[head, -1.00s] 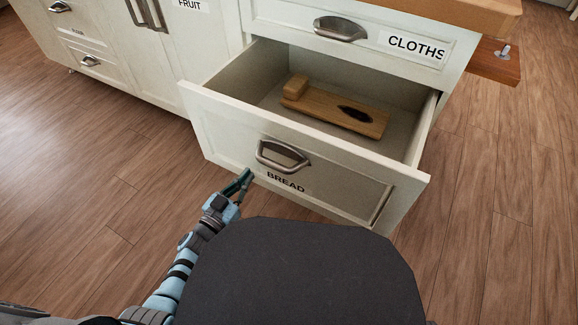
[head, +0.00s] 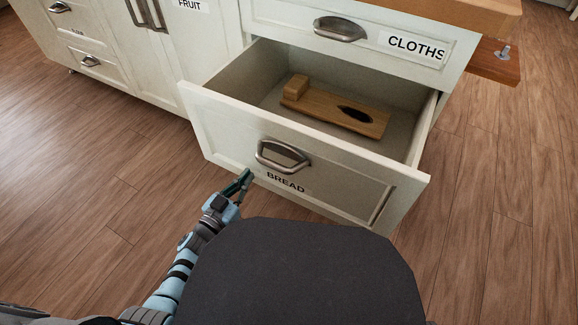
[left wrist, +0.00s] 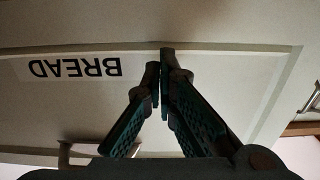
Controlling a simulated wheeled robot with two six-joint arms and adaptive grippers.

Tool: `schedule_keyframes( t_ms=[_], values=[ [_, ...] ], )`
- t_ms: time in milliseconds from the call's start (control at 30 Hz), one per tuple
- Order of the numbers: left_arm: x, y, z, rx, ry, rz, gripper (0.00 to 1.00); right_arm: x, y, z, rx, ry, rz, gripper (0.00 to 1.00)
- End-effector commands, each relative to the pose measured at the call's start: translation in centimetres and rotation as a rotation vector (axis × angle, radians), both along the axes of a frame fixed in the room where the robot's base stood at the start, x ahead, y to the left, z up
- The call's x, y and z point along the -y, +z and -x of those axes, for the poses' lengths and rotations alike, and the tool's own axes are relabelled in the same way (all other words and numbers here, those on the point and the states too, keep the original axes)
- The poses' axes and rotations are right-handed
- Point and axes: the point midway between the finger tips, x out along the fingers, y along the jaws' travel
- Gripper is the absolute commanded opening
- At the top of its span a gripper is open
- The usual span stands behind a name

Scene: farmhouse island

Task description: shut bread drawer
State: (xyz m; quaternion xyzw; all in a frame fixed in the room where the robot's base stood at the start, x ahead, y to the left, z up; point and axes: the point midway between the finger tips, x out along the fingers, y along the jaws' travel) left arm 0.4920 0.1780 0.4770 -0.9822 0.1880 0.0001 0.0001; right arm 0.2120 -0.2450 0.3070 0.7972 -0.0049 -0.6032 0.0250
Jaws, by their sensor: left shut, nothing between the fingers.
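The bread drawer (head: 340,185) stands pulled out, with its white front, a metal cup handle (head: 282,156) and a BREAD label (head: 285,182). A wooden board with a block at one end and a dark oval mark (head: 335,108) lies inside it. My left gripper (head: 247,176) is shut and empty, just before the drawer front, left of the label. In the left wrist view the shut fingertips (left wrist: 163,60) are close to the drawer front beside the upside-down BREAD label (left wrist: 75,68); whether they touch it I cannot tell. My right gripper is out of view.
The CLOTHS drawer (head: 375,38) above is shut. A FRUIT cupboard (head: 185,40) and further drawers stand to the left. A wooden ledge with a metal peg (head: 495,62) juts out at the right. Wood floor (head: 90,190) is clear on both sides.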

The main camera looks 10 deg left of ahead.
Motion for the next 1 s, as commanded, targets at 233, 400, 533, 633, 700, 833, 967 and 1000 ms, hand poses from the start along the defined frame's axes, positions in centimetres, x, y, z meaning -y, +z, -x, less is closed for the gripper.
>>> schedule_keyframes(
  t_ms=[233,400,533,633,700,833,967,1000],
  values=[
    [0.2,-0.1,-0.6,-0.001,0.0,0.0,0.0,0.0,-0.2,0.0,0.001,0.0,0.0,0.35],
    [0.4,0.0,-1.1,0.001,0.001,0.0,0.0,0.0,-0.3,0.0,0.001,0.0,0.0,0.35],
    [0.6,0.0,-1.4,0.001,0.0,0.001,0.0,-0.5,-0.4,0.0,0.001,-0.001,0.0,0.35],
    [0.7,0.0,-1.7,0.0,0.0,0.001,0.0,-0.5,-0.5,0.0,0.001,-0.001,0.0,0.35],
    [0.8,0.0,-1.8,0.0,0.0,0.001,0.0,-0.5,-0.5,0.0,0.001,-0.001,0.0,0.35],
    [0.8,0.0,-1.9,0.0,-0.001,0.0,0.0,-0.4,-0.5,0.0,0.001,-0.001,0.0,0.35],
    [0.8,0.0,-1.8,0.0,0.0,0.0,0.0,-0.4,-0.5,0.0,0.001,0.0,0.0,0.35],
    [0.8,0.0,-1.8,0.0,0.0,0.0,0.0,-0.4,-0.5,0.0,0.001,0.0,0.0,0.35]
  ],
)
